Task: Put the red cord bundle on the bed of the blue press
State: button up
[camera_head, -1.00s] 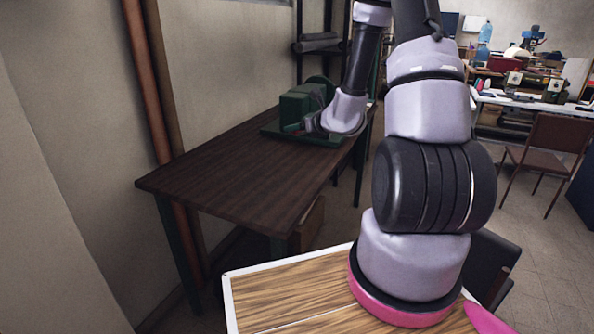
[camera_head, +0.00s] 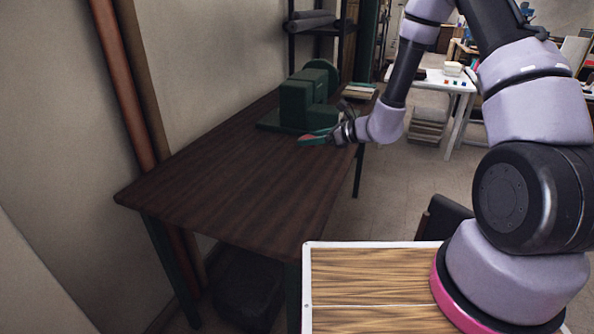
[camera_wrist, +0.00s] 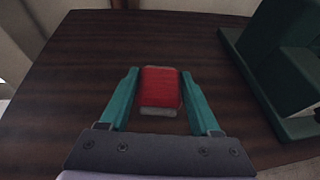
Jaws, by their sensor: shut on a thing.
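The red cord bundle (camera_wrist: 161,88) is a small red block-like bundle with a pale near end. In the wrist view it sits between the two teal fingers of my gripper (camera_wrist: 160,73), which is shut on it. In the head view my gripper (camera_head: 312,139) is over the right part of the dark table, in front of the green machine, with a bit of red between its fingers. I cannot tell how far the bundle is above the tabletop. I make out no blue press clearly in the current views.
The dark wooden table (camera_head: 215,175) is mostly bare on its near half. A green machine (camera_head: 303,103) stands on its far end, and shows at the right in the wrist view (camera_wrist: 290,75). Brown pipes (camera_head: 125,85) run up the left wall. A white table (camera_head: 435,83) stands behind.

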jog(key=s+a+f+n+g, duration=0.1)
jog(key=s+a+f+g, duration=0.1)
jog(key=a, duration=0.2)
send_over(298, 181)
jog(key=shift+n+y, duration=0.3)
jog(key=f, duration=0.5)
jog(key=shift+a, duration=0.25)
jog(key=shift+f, duration=2.35)
jog(key=shift+f, duration=0.1)
jog(key=o, duration=1.5)
jog(key=shift+c, duration=0.2)
jog(key=shift+d+r, duration=0.25)
jog(key=shift+d, duration=0.05)
jog(key=v, duration=1.1)
jog(key=shift+s+d, duration=0.15)
jog(key=shift+s, duration=0.05)
